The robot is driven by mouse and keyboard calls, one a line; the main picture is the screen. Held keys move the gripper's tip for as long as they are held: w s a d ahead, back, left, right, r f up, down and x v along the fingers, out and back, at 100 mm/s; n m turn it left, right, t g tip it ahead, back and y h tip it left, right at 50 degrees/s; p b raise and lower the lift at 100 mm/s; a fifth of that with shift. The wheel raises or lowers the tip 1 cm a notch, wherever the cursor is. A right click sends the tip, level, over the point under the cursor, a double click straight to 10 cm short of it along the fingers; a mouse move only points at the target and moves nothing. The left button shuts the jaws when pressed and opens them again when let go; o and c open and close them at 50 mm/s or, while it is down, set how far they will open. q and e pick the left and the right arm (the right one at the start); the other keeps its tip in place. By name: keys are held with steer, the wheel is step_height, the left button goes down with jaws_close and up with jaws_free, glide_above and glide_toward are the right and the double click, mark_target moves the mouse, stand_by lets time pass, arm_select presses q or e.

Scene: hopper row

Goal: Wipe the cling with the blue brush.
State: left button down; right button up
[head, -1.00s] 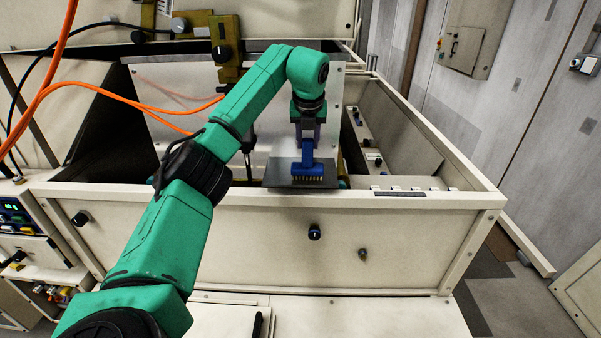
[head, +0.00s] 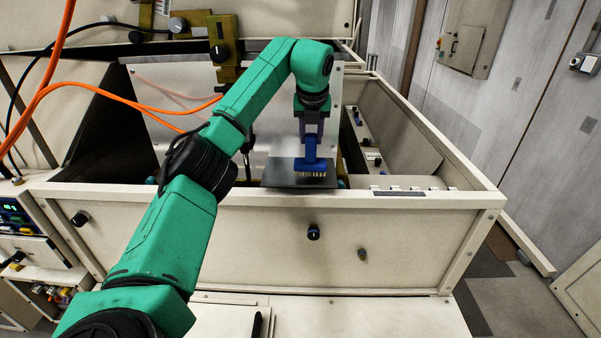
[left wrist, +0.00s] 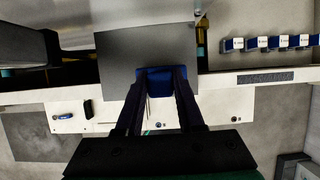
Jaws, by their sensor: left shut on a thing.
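The blue brush (head: 311,163) has a blue handle and pale bristles pointing down. My left gripper (head: 311,136) is shut on its handle and holds it upright over a dark grey plate (head: 279,177). In the left wrist view, the brush (left wrist: 161,82) sits between the two fingertips of the gripper (left wrist: 160,74), with the plate (left wrist: 117,62) beneath and beside it. The bristles are at or just above the plate; I cannot tell whether they touch. I cannot make out the cling on the plate. My right gripper is not in view.
The cream housing's front rim (head: 230,198) runs in front of the plate. Orange cables (head: 110,97) hang at the left. Several small blue-and-white parts (left wrist: 268,43) line the rim to the right. An open bay (head: 395,135) lies right of the plate.

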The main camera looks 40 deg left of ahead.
arm_select(q)
steer(key=shift+s+f, duration=0.1)
stand_by(0.3)
steer(key=shift+r, duration=2.1)
steer(key=shift+f, duration=0.1)
